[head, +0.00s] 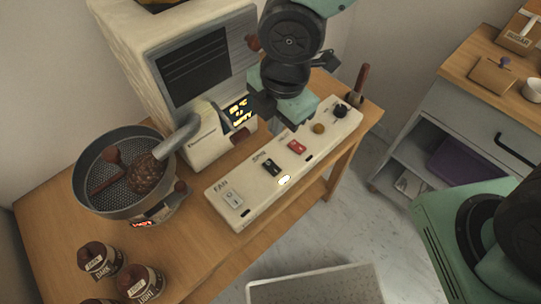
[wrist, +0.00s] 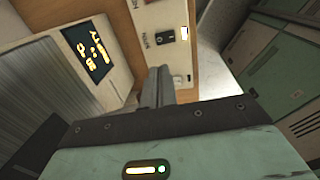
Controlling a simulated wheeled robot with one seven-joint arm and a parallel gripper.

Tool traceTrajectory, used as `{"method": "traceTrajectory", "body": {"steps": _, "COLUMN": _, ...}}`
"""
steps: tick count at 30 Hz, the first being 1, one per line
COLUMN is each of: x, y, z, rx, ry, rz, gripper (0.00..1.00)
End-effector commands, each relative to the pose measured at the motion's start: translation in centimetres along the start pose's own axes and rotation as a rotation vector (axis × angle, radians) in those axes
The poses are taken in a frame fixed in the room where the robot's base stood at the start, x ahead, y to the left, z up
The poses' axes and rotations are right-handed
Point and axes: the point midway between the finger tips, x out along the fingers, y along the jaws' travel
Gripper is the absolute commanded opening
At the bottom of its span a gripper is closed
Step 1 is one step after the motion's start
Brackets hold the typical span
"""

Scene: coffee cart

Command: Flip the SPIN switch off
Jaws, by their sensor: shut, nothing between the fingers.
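The SPIN switch (head: 270,167) is a black rocker on the white control panel (head: 250,208), with its label on the display side. A lit indicator (head: 284,180) glows on its other side. In the wrist view, a black rocker (wrist: 164,36) beside a lit indicator (wrist: 184,33) appears to be the same switch, beyond my fingertips. My gripper (head: 279,127) hangs over the back part of the panel. Its fingers, seen in the wrist view (wrist: 160,72), are shut, empty and apart from the switch. Their exact height above the panel is unclear.
The FAN switch (head: 232,198), a red switch (head: 297,147) and two knobs share the panel. The roaster machine (head: 205,75) with its amber display stands beside it. A perforated pan (head: 84,190) and jars (head: 141,283) are at left. A drawer cabinet (head: 465,105) stands right.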

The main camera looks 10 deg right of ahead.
Motion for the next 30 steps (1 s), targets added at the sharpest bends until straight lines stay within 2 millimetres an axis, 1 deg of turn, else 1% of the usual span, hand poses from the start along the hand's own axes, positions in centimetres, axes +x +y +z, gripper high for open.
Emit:
{"method": "traceTrajectory", "body": {"steps": 5, "x": 1.6, "y": -0.1, "z": -0.1, "rx": -0.003, "ry": 0.000, "rz": -0.003, "gripper": 0.00}}
{"method": "traceTrajectory", "body": {"steps": 8, "x": 3.3, "y": -0.2, "z": -0.1, "rx": -0.003, "ry": -0.001, "rz": -0.005, "gripper": 0.00}}
{"method": "traceTrajectory", "body": {"steps": 15, "x": 8.4, "y": -0.2, "z": -0.1, "rx": -0.002, "ry": -0.001, "rz": -0.005, "gripper": 0.00}}
{"method": "traceTrajectory", "body": {"steps": 21, "x": 11.8, "y": -0.1, "z": -0.1, "rx": 0.000, "ry": -0.001, "rz": -0.003, "gripper": 0.00}}
{"method": "traceTrajectory", "body": {"steps": 25, "x": 13.2, "y": -0.1, "z": 0.0, "rx": 0.000, "ry": -0.001, "rz": -0.002, "gripper": 0.00}}
{"method": "traceTrajectory", "body": {"steps": 30, "x": 13.9, "y": -0.1, "z": 0.0, "rx": 0.000, "ry": -0.001, "rz": 0.000, "gripper": 0.00}}
